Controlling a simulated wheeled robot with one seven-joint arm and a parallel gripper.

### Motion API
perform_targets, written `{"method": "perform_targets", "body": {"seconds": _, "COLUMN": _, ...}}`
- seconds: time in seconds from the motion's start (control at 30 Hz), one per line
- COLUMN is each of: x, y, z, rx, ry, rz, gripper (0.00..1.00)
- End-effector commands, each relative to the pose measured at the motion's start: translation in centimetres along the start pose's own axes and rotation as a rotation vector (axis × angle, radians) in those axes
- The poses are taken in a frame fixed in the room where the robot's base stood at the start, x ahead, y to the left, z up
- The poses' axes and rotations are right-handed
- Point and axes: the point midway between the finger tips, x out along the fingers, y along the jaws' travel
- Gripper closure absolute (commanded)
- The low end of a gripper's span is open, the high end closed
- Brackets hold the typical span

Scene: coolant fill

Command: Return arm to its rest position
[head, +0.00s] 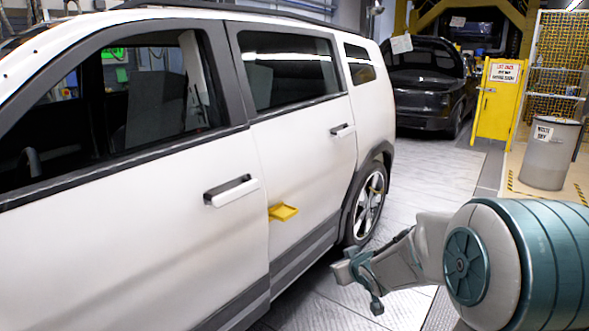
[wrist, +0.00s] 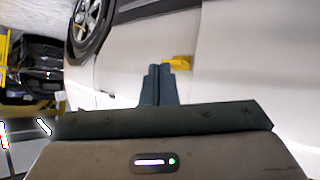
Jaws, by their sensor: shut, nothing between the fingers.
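My gripper (head: 345,272) is at the end of my arm in the lower right of the head view, in front of the white car's side. In the wrist view its two dark fingers (wrist: 162,72) are together with nothing between them. A small yellow flap-like piece (head: 283,211) sticks out from the car's side below the door handles. It also shows in the wrist view (wrist: 178,61), just beyond the fingertips; I cannot tell the exact gap. In the head view my gripper is to the right of and below this piece, visibly apart from it.
The white car (head: 150,240) fills the left, with its rear wheel (head: 368,203) near my arm. A black car (head: 425,95) stands behind. A yellow cabinet (head: 497,100) and a grey bin (head: 550,155) stand at the right. The floor between the car and bin is clear.

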Motion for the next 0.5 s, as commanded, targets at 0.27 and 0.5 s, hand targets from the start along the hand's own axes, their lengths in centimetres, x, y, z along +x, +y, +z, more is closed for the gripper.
{"method": "perform_targets", "body": {"seconds": 0.27, "x": -13.2, "y": 1.2, "z": 0.3, "rx": 0.119, "ry": -0.304, "rz": 0.143, "gripper": 1.0}}
{"method": "perform_targets", "body": {"seconds": 0.5, "x": -24.3, "y": -1.3, "z": 2.7, "rx": 0.279, "ry": -0.548, "rz": 0.135, "gripper": 1.0}}
